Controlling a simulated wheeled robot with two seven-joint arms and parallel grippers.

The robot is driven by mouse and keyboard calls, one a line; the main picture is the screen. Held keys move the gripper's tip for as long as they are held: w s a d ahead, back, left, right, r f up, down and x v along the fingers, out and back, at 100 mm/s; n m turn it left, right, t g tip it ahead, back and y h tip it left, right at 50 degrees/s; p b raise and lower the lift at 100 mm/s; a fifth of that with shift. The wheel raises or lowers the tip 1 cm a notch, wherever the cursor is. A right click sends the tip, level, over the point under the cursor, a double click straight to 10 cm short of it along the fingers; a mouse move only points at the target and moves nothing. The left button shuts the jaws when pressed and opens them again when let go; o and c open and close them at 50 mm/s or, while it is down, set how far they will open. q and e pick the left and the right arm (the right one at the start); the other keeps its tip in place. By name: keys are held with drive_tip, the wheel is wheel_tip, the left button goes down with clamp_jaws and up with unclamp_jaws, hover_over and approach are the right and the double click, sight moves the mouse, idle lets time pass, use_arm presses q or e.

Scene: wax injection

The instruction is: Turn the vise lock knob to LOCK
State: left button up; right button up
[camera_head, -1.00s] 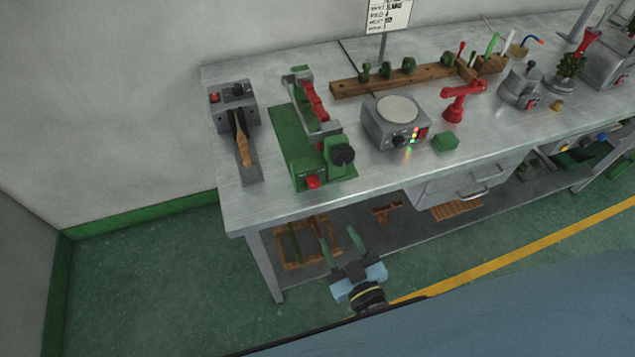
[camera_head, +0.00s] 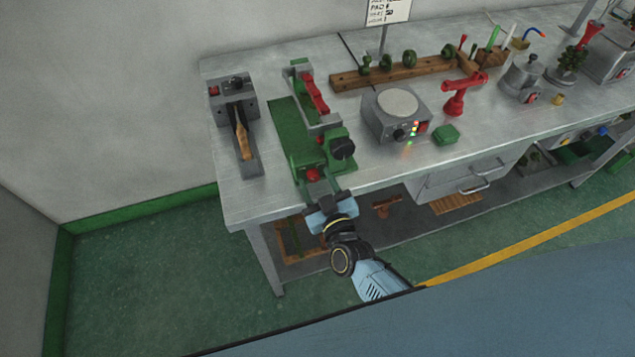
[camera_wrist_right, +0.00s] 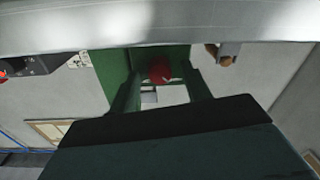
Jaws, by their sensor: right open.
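The green vise (camera_head: 284,120) stands near the left front of the bench, with a black knob (camera_head: 342,148) on its right side. Its red lock knob (camera_head: 312,174) is at the front end, near the bench edge. My right gripper (camera_head: 320,181) is open just in front of it. In the right wrist view, the red knob (camera_wrist_right: 159,70) shows between the two spread fingers (camera_wrist_right: 162,80); I cannot tell whether they touch it. A pale mark shows on the knob, but no LOCK label is readable. My left gripper is not in view.
A grey device with a wooden-handled tool (camera_head: 242,140) stands left of the vise. The bench front edge (camera_head: 385,184) runs close to my right gripper.

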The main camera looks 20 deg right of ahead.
drive_tip(key=shift+c, duration=0.5)
drive_tip(key=c, duration=0.9)
drive_tip(key=shift+m, duration=0.3)
drive_tip(key=m, duration=0.3)
drive_tip(key=shift+m+b, duration=0.4)
drive_tip(key=m+b, duration=0.1)
drive_tip(key=m, duration=0.3)
drive_tip(key=shift+f+m, duration=0.1)
drive_tip(key=shift+m, duration=0.2)
drive_tip(key=m, duration=0.2)
drive_tip(key=m+b, duration=0.1)
drive_tip(key=m, duration=0.1)
drive_tip(key=shift+m+t+h, duration=0.3)
drive_tip(key=shift+f+m+b, duration=0.1)
drive_tip(key=shift+m+b, duration=0.65)
drive_tip(key=shift+m, duration=1.65)
